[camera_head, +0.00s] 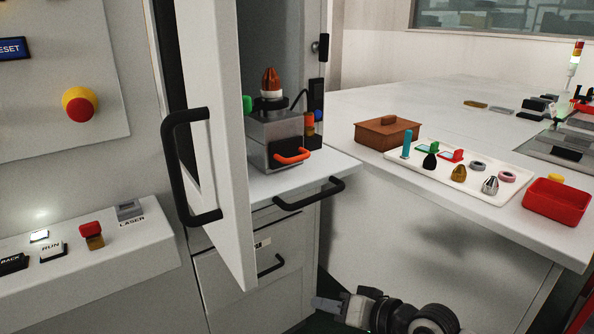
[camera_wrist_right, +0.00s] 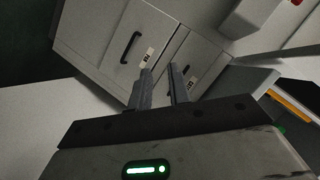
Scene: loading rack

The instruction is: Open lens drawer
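Below the machine's pull-out shelf, the grey cabinet has drawer fronts. In the head view one drawer (camera_head: 297,250) carries a black bar handle (camera_head: 270,265) and a small label (camera_head: 262,243), partly hidden by the open door. It looks closed. In the right wrist view two labelled fronts show: one with a black handle (camera_wrist_right: 130,47) and label (camera_wrist_right: 147,57), the other with a label (camera_wrist_right: 192,86). I cannot read which is the lens drawer. My right gripper (camera_head: 318,303) is low, right of the drawers; its fingers (camera_wrist_right: 162,84) are apart and empty. My left gripper is out of view.
The open cabinet door (camera_head: 222,150) with its large black handle (camera_head: 178,165) stands in front of the drawers' left side. The shelf handle (camera_head: 308,194) juts out above. The white table (camera_head: 440,105) at right bears a parts tray (camera_head: 480,192) and a red bin (camera_head: 557,202).

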